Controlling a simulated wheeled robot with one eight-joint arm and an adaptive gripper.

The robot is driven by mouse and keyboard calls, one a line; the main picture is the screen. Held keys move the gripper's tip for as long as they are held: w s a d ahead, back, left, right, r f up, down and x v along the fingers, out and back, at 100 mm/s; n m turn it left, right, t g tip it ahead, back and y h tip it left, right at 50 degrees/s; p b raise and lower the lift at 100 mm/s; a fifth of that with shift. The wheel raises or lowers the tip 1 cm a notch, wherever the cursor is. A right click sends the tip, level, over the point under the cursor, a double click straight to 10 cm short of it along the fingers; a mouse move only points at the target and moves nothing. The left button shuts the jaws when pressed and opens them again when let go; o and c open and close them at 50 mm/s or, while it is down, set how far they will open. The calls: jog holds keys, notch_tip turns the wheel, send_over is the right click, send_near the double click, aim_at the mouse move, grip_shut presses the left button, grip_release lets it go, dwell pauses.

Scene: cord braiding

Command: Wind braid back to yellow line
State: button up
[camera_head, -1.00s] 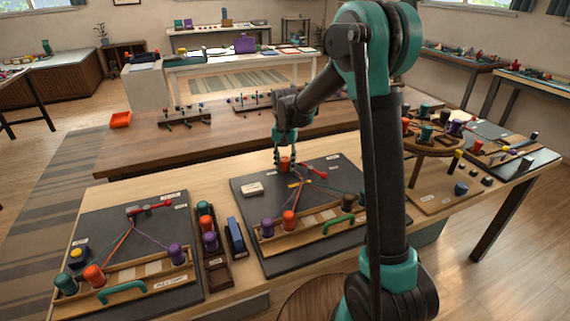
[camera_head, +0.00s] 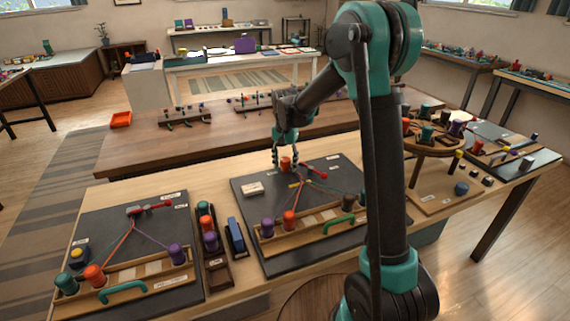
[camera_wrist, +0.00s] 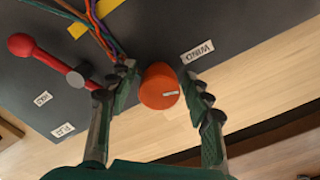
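The orange winding knob (camera_wrist: 159,86) stands on the dark board beside the WIND label (camera_wrist: 198,51). It also shows in the head view (camera_head: 286,162). My gripper (camera_wrist: 160,77) has its two fingers on either side of the knob, with a small gap visible at the right finger; it is open. The yellow line (camera_wrist: 78,30) is a short strip at the cords, also seen in the head view (camera_head: 294,184). The cords' end near the knob is partly hidden by the left finger.
A red lever (camera_wrist: 50,57) with a ball end lies left of the cords. In the head view, cord spools (camera_head: 290,220) stand on a wooden rack at the board's front. A second braiding board (camera_head: 130,240) is at left, with a spool tray (camera_head: 210,240) between.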

aim_at(285, 160)
jog(key=shift+r, duration=0.1)
notch_tip(285, 160, up, 12)
dwell(0.7)
jog(key=shift+s, duration=0.15)
